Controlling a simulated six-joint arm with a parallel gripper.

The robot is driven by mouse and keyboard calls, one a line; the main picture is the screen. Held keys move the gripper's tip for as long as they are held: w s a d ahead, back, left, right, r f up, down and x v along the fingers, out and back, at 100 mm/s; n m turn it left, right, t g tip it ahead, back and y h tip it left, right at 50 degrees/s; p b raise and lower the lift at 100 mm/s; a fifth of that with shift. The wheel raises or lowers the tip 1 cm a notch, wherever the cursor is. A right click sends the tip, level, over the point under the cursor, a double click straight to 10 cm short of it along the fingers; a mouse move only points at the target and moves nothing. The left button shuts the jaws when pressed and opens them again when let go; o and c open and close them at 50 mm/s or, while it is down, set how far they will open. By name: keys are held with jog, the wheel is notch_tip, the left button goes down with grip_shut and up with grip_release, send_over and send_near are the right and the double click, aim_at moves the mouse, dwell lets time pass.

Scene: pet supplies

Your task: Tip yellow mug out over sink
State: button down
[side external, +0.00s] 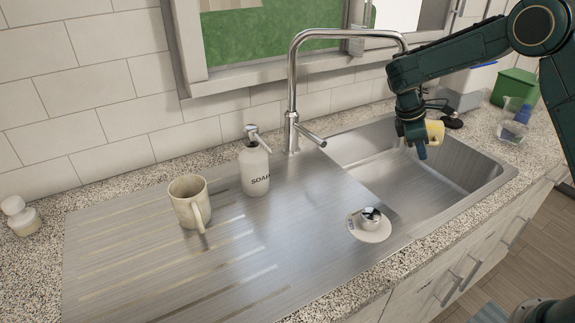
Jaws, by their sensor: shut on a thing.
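The yellow mug (435,131) is in my gripper (421,150), over the basin at the right of the side external view. Only a small pale yellow part of it shows; my gripper hides the rest. My gripper is shut on it. I cannot tell the mug's tilt or whether anything is in it. The metal sink (455,175) has its basin below my gripper and a ribbed drainboard to the left.
A tall tap (291,100) arches behind the basin, its spout near my arm. A cream mug (188,203) and a soap bottle (254,168) stand on the drainboard. A green container (514,88) and a clear cup (514,122) stand at right.

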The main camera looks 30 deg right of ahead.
jog(key=shift+d+r+t+y, duration=0.15)
jog(key=shift+t+y, duration=0.25)
jog(key=shift+r+t+y, duration=0.1)
jog(key=shift+t+y, duration=0.3)
jog(key=shift+s+a+r+m+t+y, duration=0.15)
jog(key=shift+a+r+t+y, duration=0.15)
jog(key=shift+a+t+y, duration=0.25)
jog(key=shift+s+a+r+m+t+y, duration=0.15)
jog(key=shift+a+r+t+y, duration=0.15)
jog(key=shift+a, duration=0.4)
jog(key=shift+d+t+y, duration=0.1)
jog(key=shift+t+y, duration=0.15)
jog(key=shift+y, duration=0.1)
jog(key=shift+s+d+r+m+t+y, duration=0.15)
jog(key=shift+r+t+y, duration=0.3)
jog(key=shift+t+y, duration=1.05)
jog(key=shift+s+r+m+t+y, duration=0.1)
jog(key=shift+r+m+t+y, duration=0.25)
jog(key=shift+t+y, duration=1.1)
jog(key=shift+s+d+r+m+t+y, duration=0.1)
jog(key=shift+r+t+y, duration=0.45)
jog(key=shift+t+y, duration=0.95)
jog(key=shift+t, duration=0.25)
